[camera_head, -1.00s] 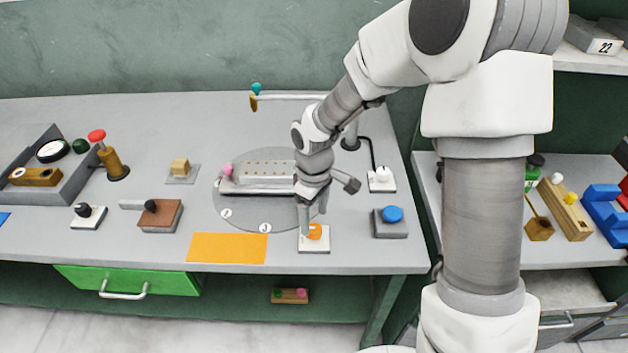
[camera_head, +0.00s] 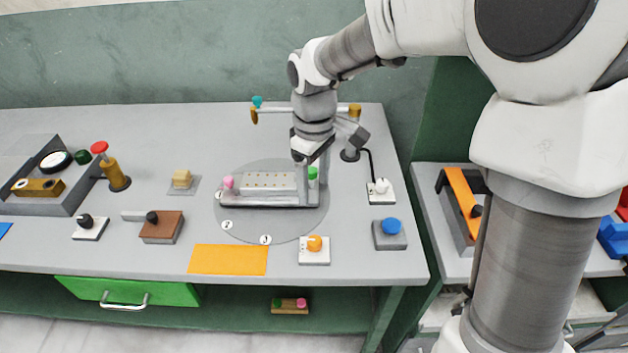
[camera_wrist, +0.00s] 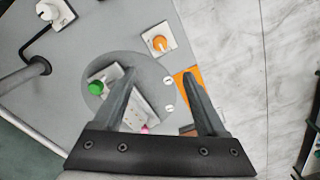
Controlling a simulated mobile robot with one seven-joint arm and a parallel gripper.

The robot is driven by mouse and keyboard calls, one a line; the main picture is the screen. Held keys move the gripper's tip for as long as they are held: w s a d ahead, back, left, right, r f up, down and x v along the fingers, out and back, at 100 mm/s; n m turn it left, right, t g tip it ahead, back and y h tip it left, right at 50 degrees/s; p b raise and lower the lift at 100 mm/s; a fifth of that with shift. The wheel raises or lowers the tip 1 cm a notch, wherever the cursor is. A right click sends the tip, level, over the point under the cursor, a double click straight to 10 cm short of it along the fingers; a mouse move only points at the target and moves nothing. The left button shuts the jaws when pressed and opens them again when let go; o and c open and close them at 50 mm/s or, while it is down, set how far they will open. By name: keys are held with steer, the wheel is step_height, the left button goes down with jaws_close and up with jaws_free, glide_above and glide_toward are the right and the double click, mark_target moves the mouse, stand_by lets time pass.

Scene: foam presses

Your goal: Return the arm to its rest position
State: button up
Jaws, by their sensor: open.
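My gripper (camera_head: 312,188) is in the head view, pointing down over the right end of the grey fixture (camera_head: 268,200) on the round plate (camera_head: 245,225). In the wrist view my gripper (camera_wrist: 158,78) has its two fingers spread apart, with nothing held between them. A green knob (camera_head: 313,173) shows close to the fingers in the head view; it also shows beside the left finger in the wrist view (camera_wrist: 95,88). A pink knob (camera_head: 228,182) is at the fixture's left end. I cannot tell how high the fingers are above the fixture.
An orange knob (camera_head: 315,243) and a blue button (camera_head: 391,228) stand near the table's front right. A white-knobbed switch (camera_head: 380,188) and a post with a crossbar (camera_head: 300,108) are close to my arm. An orange mat (camera_head: 228,260) lies bare in front.

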steer(key=s+d+r+m+t, duration=0.2)
steer(key=s+d+r+m, duration=0.3)
steer(key=s, duration=0.4)
steer(key=s+d+r+m+t, duration=0.3)
steer(key=s+d+r+m, duration=0.3)
steer(key=s, duration=0.3)
steer(key=shift+d+t, duration=0.3)
steer(key=shift+d, duration=0.6)
steer(key=shift+w+r, duration=0.1)
